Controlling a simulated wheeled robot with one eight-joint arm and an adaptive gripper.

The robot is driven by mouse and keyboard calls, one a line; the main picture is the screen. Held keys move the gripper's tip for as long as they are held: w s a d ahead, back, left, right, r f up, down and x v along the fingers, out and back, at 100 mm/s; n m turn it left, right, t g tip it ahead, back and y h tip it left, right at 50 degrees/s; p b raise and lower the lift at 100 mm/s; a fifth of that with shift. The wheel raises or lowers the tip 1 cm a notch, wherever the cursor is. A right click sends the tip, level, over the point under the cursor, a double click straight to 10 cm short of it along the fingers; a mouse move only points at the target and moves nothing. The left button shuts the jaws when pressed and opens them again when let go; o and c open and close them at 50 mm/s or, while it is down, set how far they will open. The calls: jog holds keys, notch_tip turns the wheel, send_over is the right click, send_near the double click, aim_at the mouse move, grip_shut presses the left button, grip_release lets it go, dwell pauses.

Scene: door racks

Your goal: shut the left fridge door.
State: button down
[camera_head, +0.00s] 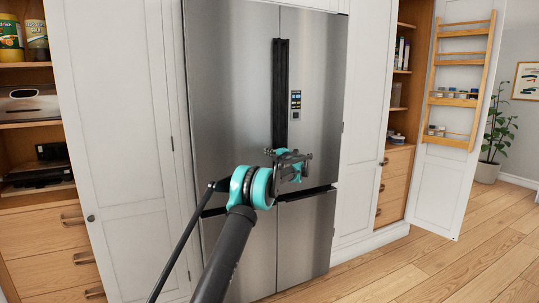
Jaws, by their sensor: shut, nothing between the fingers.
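The steel fridge fills the middle of the view. Its upper left door (228,90) looks flush, or very nearly flush, with the upper right door (318,75); I see no clear gap between them. A dark vertical handle strip (281,95) runs along the seam where the two doors meet. My gripper (298,160) is shut and empty, in front of the doors near the lower end of the handle strip. I cannot tell whether it touches the door. My arm hides part of the lower left front of the fridge.
Tall white cabinet panels (115,110) flank the fridge. An open pantry with shelves and wooden drawers (45,240) stands at the left. At the right, a cabinet door with a wooden spice rack (462,75) stands open. The wooden floor (440,270) is clear at front right.

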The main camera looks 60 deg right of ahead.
jog(key=shift+w+d+r, duration=0.25)
jog(key=shift+w+d, duration=0.2)
jog(key=shift+w, duration=0.25)
jog(key=shift+w+r, duration=0.1)
jog(key=shift+w, duration=0.05)
jog(key=shift+a, duration=0.1)
